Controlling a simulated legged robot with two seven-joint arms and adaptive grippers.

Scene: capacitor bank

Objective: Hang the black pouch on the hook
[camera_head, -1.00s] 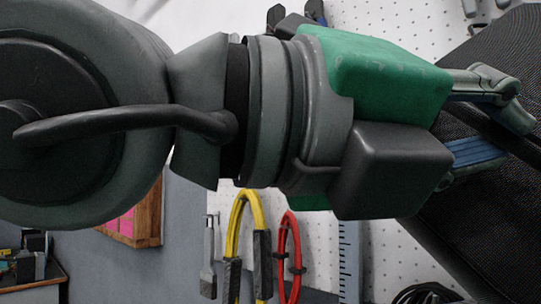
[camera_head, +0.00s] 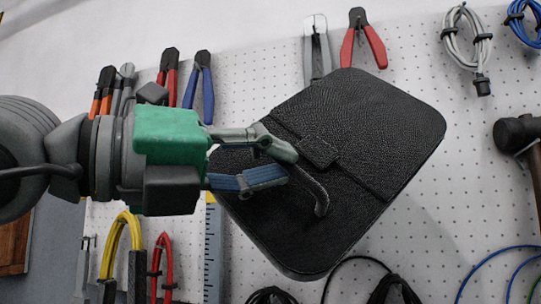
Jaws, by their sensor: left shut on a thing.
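The black pouch (camera_head: 375,125) is a textured, flat, rounded case in the middle of the head view. It hangs tilted in front of the white pegboard, and I cannot tell whether it touches the board. My left gripper (camera_head: 284,164) comes in from the left and is shut on the pouch's strap-like handle (camera_head: 315,192), at the pouch's left side. The fingers hide part of the handle. No bare hook can be made out; it may be behind the pouch. My right gripper is not in view.
On the pegboard (camera_head: 450,215) hang red pliers (camera_head: 371,42), grey pliers (camera_head: 317,50), blue pliers (camera_head: 199,82), coiled cables (camera_head: 466,38) and a hammer (camera_head: 517,134). Yellow (camera_head: 122,240) and red (camera_head: 160,262) cable loops and a ruler (camera_head: 212,250) are at lower left. Bare board lies right of the pouch.

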